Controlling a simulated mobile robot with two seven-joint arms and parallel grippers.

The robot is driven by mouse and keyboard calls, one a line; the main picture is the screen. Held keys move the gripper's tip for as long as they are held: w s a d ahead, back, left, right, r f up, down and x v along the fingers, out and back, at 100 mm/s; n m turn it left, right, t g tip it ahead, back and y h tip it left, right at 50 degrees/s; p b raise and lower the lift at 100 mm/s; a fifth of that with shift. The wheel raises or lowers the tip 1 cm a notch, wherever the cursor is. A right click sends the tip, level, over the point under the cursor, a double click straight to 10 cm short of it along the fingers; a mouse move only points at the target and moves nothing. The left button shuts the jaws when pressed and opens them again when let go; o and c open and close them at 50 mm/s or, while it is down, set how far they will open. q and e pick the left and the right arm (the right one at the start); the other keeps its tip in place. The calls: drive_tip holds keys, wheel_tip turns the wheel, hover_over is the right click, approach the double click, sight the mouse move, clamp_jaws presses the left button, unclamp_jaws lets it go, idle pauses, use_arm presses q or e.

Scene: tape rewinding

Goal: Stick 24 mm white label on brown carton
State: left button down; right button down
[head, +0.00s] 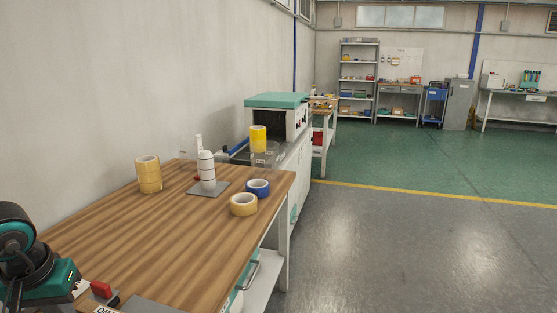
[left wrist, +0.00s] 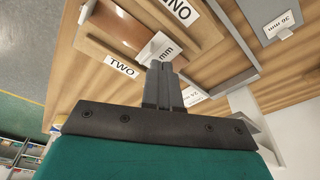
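My left gripper (left wrist: 162,66) shows in the left wrist view with its fingers together. A white label (left wrist: 157,47) with "mm" printed on it lies at the fingertips. Its number is hidden or unreadable, and I cannot tell whether the fingers hold it. A brown block-like piece with a grey strip (left wrist: 116,26) lies beyond the fingers, beside a white "TWO" sign (left wrist: 122,66). I cannot tell whether this is the brown carton. In the head view only part of my left arm shows at the lower left. My right gripper is not in view.
A grey plate (left wrist: 262,16) bears a "36 mm" tag. The table's middle is clear.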

use_arm(q)
drive_tip(key=shift+f+b, duration=0.45)
drive_tip(key=shift+f, duration=0.05)
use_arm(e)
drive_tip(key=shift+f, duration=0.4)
use_arm(q)
drive_tip(key=shift+f, duration=0.3)
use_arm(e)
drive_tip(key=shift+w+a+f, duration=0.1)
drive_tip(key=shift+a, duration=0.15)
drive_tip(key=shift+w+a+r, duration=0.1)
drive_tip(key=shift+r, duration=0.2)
